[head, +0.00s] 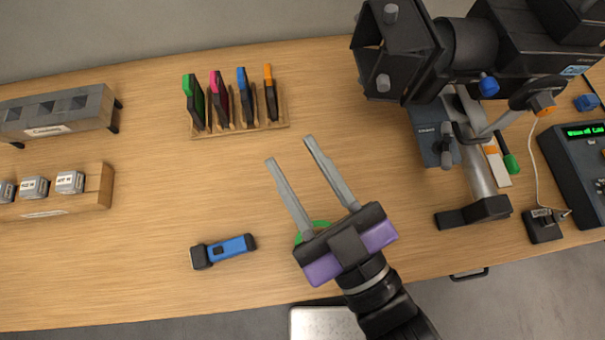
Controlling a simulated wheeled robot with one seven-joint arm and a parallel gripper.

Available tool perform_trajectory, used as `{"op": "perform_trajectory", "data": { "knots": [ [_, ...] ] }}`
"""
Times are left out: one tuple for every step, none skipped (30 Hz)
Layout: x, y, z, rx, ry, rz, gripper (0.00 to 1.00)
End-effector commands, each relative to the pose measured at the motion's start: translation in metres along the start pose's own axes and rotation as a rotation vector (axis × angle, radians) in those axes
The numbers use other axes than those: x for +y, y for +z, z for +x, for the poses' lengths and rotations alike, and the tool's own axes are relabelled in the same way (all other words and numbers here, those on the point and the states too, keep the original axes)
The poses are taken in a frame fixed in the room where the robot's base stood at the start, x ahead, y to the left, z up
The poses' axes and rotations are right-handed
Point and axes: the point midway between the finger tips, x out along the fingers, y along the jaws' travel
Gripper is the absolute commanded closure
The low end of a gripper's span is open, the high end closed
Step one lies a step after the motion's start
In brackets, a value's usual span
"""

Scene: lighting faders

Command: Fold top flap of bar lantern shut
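The black bar lantern (470,45) is at the top right, on a stand, with its front facing left. Black flaps (413,50) stand out around its front end, with grey knobs (383,83) on them. The flaps look spread open; which one is the top flap is hard to tell from this angle. My gripper (289,149) is open and empty, its two long grey fingers pointing up and left over the table. It is left of and below the lantern in the picture, well apart from it.
A rack (240,128) of coloured-handled items stands behind my fingertips. A blue and black flashlight (223,251) lies at left. A green ring-like thing (312,231) is partly hidden under my gripper. A control desk (580,165) and the lantern's stand (475,211) fill the right.

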Motion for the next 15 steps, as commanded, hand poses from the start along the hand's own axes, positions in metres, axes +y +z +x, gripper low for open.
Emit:
{"op": "perform_trajectory", "data": {
  "knots": [
    [0.003, 0.009, -0.009, -0.024, 0.005, 0.004, 0.62],
    [0.004, 0.012, -0.013, -0.034, 0.007, 0.007, 0.62],
    [0.006, 0.016, -0.018, -0.047, 0.01, 0.011, 0.62],
    [0.007, 0.019, -0.022, -0.056, 0.012, 0.014, 0.62],
    [0.008, 0.021, -0.025, -0.063, 0.014, 0.016, 0.62],
    [0.009, 0.025, -0.029, -0.075, 0.017, 0.016, 0.62],
    [0.01, 0.027, -0.031, -0.082, 0.018, 0.015, 0.62],
    [0.01, 0.029, -0.033, -0.089, 0.019, 0.015, 0.62],
    [0.011, 0.031, -0.036, -0.097, 0.02, 0.014, 0.62],
    [0.011, 0.033, -0.037, -0.102, 0.021, 0.014, 0.62],
    [0.011, 0.034, -0.038, -0.106, 0.022, 0.013, 0.62],
    [0.012, 0.035, -0.04, -0.11, 0.023, 0.013, 0.62],
    [0.012, 0.035, -0.04, -0.112, 0.023, 0.013, 0.62],
    [0.012, 0.036, -0.041, -0.114, 0.023, 0.013, 0.62],
    [0.012, 0.036, -0.041, -0.115, 0.024, 0.013, 0.62]
  ]
}}
